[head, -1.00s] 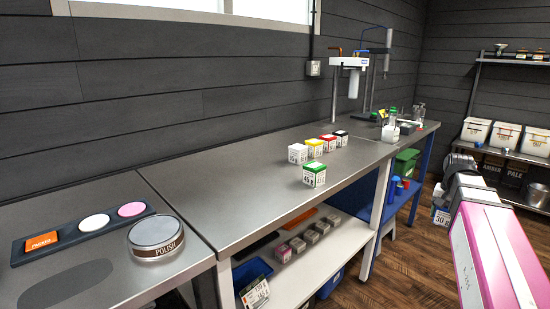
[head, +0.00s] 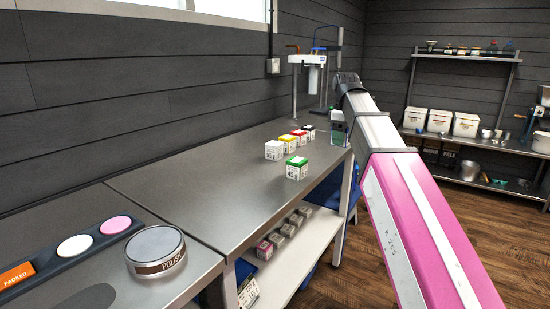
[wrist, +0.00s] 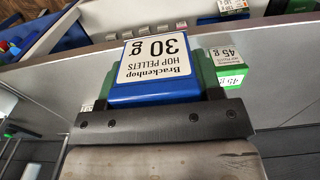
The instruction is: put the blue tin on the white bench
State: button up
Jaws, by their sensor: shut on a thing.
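The blue tin (wrist: 150,93), with a white label reading "Brackenhop hop pellets 30 g", is held between the jaws of my gripper (wrist: 155,88) in the wrist view. In the head view my gripper (head: 338,128) is by the right edge of the middle bench, and the tin cannot be made out clearly there. This bench (head: 200,190) has a grey metal top and a white lower shelf (head: 315,240); I take it as the white bench. I cannot tell the tin's height over its top.
A green-lidded box (head: 297,168) stands near the bench's front edge, with white, yellow, red and black-topped boxes (head: 300,137) behind it. A polish tin (head: 155,251) and a dark tray (head: 75,262) are on the nearer bench. The middle bench's near part is clear.

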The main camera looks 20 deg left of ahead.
send_over(309, 168)
jog(key=f, duration=0.6)
jog(key=shift+w+d+f, duration=0.1)
jog(key=shift+w+f, duration=0.1)
jog(key=shift+f, duration=2.15)
jog(key=o, duration=1.1)
jog(key=shift+f, duration=0.15)
jog(key=shift+c, duration=0.2)
notch_tip(309, 168, up, 12)
